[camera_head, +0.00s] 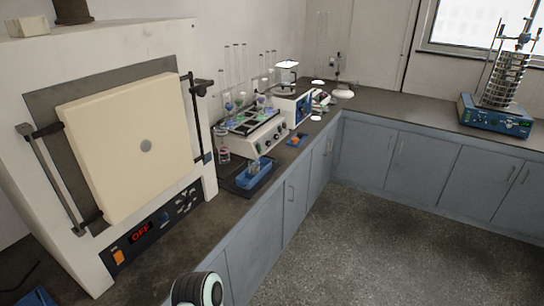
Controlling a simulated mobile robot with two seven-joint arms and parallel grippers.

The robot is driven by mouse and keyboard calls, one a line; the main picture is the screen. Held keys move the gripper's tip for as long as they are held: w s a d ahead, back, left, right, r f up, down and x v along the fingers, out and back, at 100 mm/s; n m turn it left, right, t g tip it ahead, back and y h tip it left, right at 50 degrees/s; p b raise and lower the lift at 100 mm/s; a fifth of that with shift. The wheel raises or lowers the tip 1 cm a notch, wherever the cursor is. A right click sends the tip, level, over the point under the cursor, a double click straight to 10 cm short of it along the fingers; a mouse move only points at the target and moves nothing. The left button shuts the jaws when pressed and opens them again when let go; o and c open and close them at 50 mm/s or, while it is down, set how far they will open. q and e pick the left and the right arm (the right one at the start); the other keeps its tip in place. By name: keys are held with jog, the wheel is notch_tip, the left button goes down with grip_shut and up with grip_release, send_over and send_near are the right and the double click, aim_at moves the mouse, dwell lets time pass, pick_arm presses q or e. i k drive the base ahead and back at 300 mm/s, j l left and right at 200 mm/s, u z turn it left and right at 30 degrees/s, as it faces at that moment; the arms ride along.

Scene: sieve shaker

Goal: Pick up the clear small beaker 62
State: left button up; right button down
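A small clear glass vessel (254,170) stands in or at a blue tray on the bench. Another clear glass vessel (222,155) stands just behind it, beside the heater unit. I cannot tell which of them, if either, is the clear small beaker 62; no label can be read. Neither of my grippers shows. Only a rounded black and white part of my own arm is at the bottom edge, well in front of the glassware.
A large furnace (145,145) with a closed cream door fills the left. The blue tray (248,180) sits on a dark mat. Behind it is a heater unit (255,140) with tall glassware. A sieve shaker (497,117) stands far right. The floor (380,240) is clear.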

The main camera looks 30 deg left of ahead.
aim_at(254, 169)
jog(key=i+u, duration=0.15)
jog(key=i, duration=0.35)
jog(key=i+l+u, duration=0.15)
jog(key=i, duration=0.35)
jog(key=i+l+u, duration=0.2)
jog(key=i, duration=0.25)
jog(key=i+l+u, duration=0.25)
jog(key=i+u, duration=0.25)
jog(key=i+l+u, duration=0.35)
jog(key=u, duration=0.15)
